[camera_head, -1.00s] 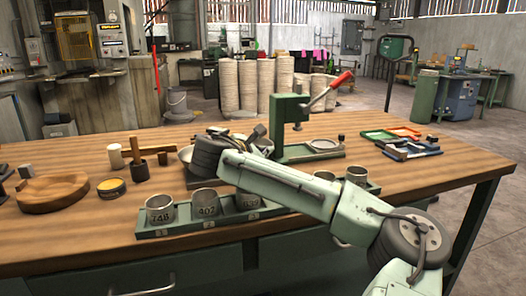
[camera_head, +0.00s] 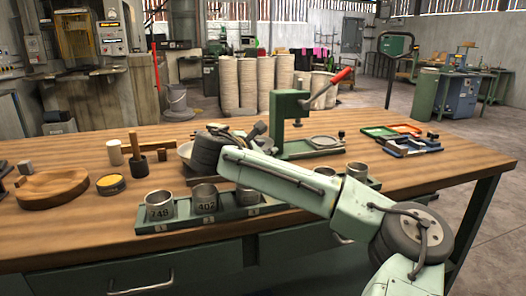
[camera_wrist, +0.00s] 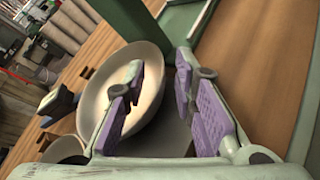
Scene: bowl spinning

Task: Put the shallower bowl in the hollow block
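A wide cream-grey bowl (camera_wrist: 122,92) lies under my gripper in the wrist view. My gripper (camera_wrist: 160,67) is open, with one purple-padded finger over the bowl's inside and the other beyond its right rim. I cannot tell whether a finger touches it. Part of a second pale bowl (camera_wrist: 66,150) shows at lower left, so the depths are hard to compare. In the head view a pale bowl (camera_head: 186,149) shows partly behind my wrist, and my fingers are hidden. The round wooden hollow block (camera_head: 53,188) sits at the left of the bench, its hollow empty.
A green press (camera_head: 291,125) with a red-handled lever stands just behind my arm. A green tray of numbered metal cups (camera_head: 159,206) lies in front.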

